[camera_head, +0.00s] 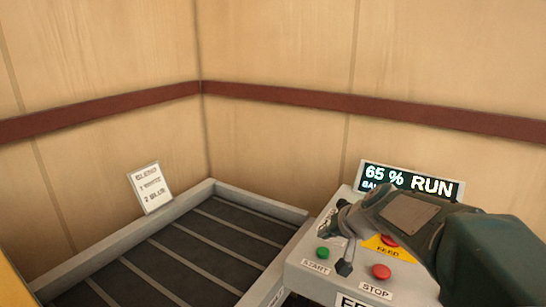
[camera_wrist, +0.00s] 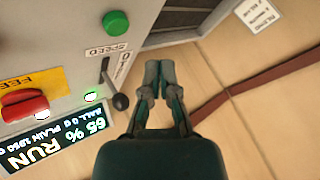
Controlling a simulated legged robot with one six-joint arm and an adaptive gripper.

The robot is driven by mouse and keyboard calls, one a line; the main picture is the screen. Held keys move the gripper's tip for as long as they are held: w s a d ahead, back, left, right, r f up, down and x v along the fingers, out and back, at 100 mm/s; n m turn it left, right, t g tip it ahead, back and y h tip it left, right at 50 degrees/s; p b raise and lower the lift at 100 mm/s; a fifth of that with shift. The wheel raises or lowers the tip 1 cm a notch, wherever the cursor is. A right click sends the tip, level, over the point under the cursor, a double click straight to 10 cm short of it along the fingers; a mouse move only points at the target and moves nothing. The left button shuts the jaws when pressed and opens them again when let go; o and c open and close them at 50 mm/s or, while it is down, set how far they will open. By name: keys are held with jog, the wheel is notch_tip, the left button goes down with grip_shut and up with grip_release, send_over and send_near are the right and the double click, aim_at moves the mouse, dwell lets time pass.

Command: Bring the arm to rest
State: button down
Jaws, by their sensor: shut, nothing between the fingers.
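My arm reaches in from the lower right of the head view, over the control box (camera_head: 310,262). My gripper (camera_head: 338,218) is above the back left part of the box. In the wrist view my gripper's fingers (camera_wrist: 159,66) are closed together with nothing between them. They are beside the speed lever's dark knob (camera_wrist: 121,102), apart from it in the picture; whether they touch is hard to tell. The knob also shows in the head view (camera_head: 344,268). The display (camera_head: 411,181) reads "65 % RUN"; my arm partly covers its smaller line.
The box carries a green START button (camera_head: 323,253), a red STOP button (camera_head: 381,271) and a red FEED button (camera_head: 389,240), partly hidden by my arm. A slatted conveyor-like bed (camera_head: 190,255) lies left. A sign (camera_head: 151,188) leans by the wall. Wooden walls close the back.

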jog(key=s+d+f+n+g+h, duration=0.1)
jog(key=s+h, duration=0.3)
jog(key=s, duration=2.2)
jog(key=shift+n+g+h, duration=0.3)
jog(key=shift+n, duration=0.2)
jog(key=shift+d, duration=0.1)
